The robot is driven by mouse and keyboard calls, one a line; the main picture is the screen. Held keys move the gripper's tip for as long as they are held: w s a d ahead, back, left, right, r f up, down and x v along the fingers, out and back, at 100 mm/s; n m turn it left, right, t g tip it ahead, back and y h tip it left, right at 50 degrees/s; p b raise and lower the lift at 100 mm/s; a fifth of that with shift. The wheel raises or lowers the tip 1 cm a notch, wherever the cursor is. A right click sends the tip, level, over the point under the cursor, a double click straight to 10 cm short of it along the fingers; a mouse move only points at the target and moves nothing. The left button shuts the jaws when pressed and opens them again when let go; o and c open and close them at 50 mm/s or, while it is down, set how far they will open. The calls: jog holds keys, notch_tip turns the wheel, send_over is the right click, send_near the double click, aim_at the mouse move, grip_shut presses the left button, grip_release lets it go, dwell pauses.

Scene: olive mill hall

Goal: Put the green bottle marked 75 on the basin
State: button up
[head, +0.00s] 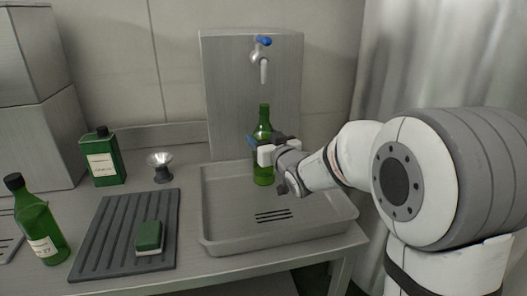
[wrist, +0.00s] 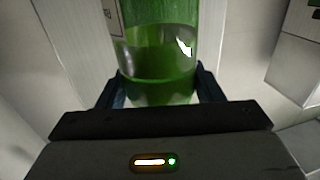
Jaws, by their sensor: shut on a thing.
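A green bottle (head: 263,172) stands upright over the back part of the grey metal basin (head: 222,242). My gripper (head: 264,148) comes in from the right and is shut around the bottle's body. In the wrist view, the green glass (wrist: 158,55) sits between the two dark fingers of my gripper (wrist: 160,88). No number can be read on the held bottle. I cannot tell whether its base touches the basin floor. Another green bottle (head: 39,226), dark-capped with a white label that seems to end in 27, stands at the far left.
A tap (head: 262,60) with a blue handle hangs above the basin. Left of it are a ribbed dark mat (head: 105,240) with a green sponge (head: 149,236), a green tin (head: 103,158) and a small metal funnel (head: 161,165). The basin's front floor is clear.

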jog(key=f, duration=0.4)
jog(key=shift+w, duration=0.2)
jog(key=shift+f, duration=0.2)
jog(key=o, duration=1.4)
jog(key=shift+c, duration=0.2)
jog(key=shift+r, duration=0.1)
